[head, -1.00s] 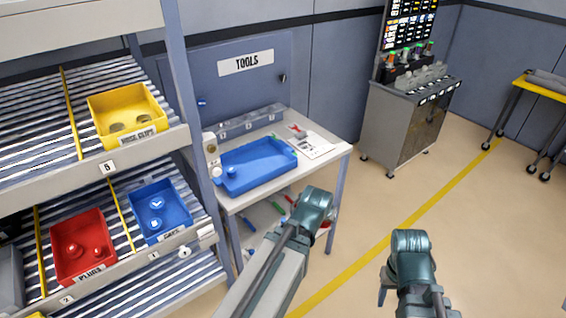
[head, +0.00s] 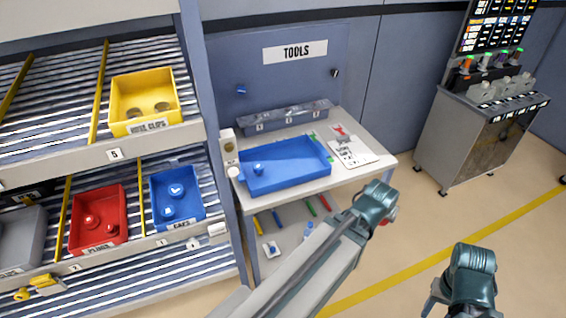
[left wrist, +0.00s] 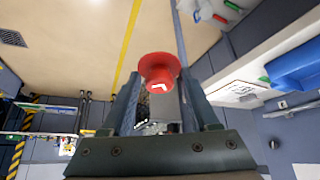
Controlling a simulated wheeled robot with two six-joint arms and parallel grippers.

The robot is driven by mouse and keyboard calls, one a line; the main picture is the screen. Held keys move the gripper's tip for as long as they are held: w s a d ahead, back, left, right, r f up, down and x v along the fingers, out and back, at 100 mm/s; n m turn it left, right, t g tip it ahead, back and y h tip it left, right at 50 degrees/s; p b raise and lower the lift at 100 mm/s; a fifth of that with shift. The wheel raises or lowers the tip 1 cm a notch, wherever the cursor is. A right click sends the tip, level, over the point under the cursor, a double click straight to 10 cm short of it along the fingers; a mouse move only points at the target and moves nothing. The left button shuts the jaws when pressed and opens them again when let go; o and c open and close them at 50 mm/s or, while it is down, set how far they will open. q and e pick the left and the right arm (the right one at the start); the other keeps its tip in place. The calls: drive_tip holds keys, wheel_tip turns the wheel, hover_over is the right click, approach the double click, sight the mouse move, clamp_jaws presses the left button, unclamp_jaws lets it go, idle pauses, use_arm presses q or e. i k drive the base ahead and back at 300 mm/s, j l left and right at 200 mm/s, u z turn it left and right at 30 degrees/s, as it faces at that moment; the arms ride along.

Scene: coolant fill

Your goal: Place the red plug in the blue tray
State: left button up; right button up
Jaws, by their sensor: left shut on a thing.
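My left gripper (left wrist: 160,100) is shut on the red plug (left wrist: 160,68), which sits between its fingertips in the left wrist view. In the head view the left gripper (head: 384,213) is in front of the table's right end, and only a bit of red shows past its wrist. The blue tray (head: 300,171) lies on the table, left of and beyond this gripper, with a blue cap (head: 258,168) in it. The plug is apart from the tray. My right gripper (head: 436,296) is low at the right, mostly hidden behind its wrist.
The rack at left holds a red plugs bin (head: 83,238), a blue caps bin (head: 184,217) and a yellow hose clips bin (head: 150,118). A paper card (head: 353,152) lies right of the tray. A grey cabinet (head: 485,135) stands at the right. Floor in front is clear.

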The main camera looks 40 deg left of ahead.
sight(298, 162)
drive_tip(key=i+l+u, duration=0.1)
drive_tip(key=i+u, duration=0.3)
drive_tip(key=i+l+u, duration=0.2)
drive_tip(key=u, duration=0.25)
drive_tip(key=i+l+u, duration=0.25)
drive_tip(key=u, duration=0.15)
drive_tip(key=i+l+u, duration=0.2)
drive_tip(key=l+u, duration=0.2)
